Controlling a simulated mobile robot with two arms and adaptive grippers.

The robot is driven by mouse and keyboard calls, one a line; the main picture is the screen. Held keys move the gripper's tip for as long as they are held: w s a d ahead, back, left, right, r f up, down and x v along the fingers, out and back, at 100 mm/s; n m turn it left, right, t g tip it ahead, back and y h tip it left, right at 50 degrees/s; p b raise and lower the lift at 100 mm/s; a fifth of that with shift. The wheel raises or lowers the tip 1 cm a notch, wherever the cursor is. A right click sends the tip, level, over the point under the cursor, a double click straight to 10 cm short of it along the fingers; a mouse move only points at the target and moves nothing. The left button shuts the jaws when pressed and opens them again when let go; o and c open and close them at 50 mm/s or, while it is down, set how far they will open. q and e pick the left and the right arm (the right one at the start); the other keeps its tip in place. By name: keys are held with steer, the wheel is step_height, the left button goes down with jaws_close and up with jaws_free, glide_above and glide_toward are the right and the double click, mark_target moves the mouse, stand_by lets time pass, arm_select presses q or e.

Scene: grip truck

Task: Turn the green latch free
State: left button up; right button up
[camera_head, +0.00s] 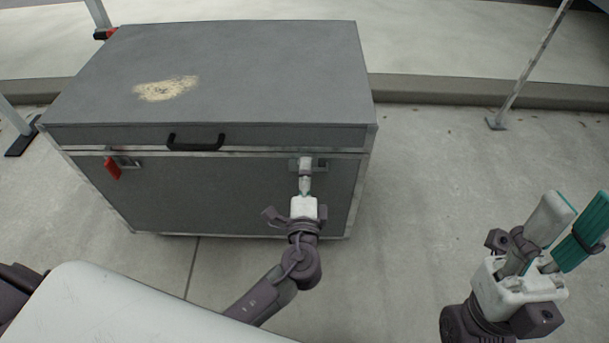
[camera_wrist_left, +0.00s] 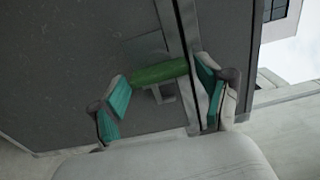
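The green latch (camera_wrist_left: 160,73) is on the front of the grey case (camera_head: 220,190), near its right end. In the head view its green handle is hidden behind my left gripper (camera_head: 305,172). In the left wrist view the handle lies lengthwise between the two spread fingers of my left gripper (camera_wrist_left: 161,76), with one end close to each finger. I cannot tell whether they touch it. My right gripper (camera_head: 579,212) is open and empty, away from the case at the lower right.
A red latch (camera_head: 112,168) hangs tilted on the case's left front. A black handle (camera_head: 196,143) sits on the lid's front edge. Metal poles (camera_head: 530,65) stand around the case. The concrete floor (camera_head: 430,190) to its right is clear.

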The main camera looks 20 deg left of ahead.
stand_by(0.3)
arm_select(q)
steer(key=v, duration=1.2)
